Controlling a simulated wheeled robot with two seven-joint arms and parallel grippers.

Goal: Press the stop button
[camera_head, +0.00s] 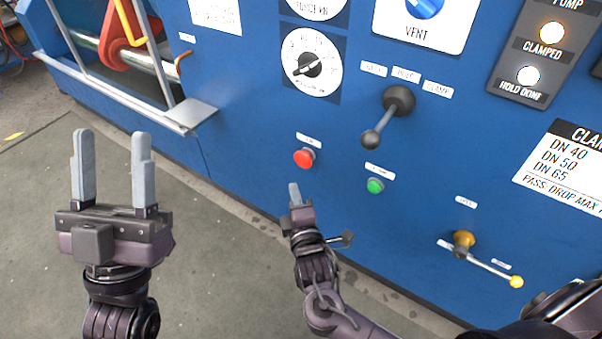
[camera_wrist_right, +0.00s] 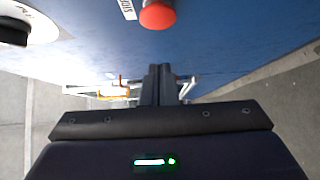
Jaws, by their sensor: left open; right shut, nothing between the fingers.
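The red stop button (camera_head: 304,158) sticks out of the blue panel (camera_head: 240,110), with a small white label above it. In the right wrist view the red button (camera_wrist_right: 158,14) shows at the top, beyond and above the fingertips. My right gripper (camera_head: 294,190) is shut and empty, just below the button in the head view and apart from it. Its fingers (camera_wrist_right: 160,72) show closed together in the wrist view. My left gripper (camera_head: 112,145) is open and empty, with fingers pointing up, over the floor at the left.
A green button (camera_head: 375,186) sits right of the red one. A black lever (camera_head: 388,112) is above it, and a yellow-tipped valve handle (camera_head: 490,265) is at lower right. A metal-framed opening (camera_head: 130,60) is at upper left. The floor (camera_head: 200,260) is clear.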

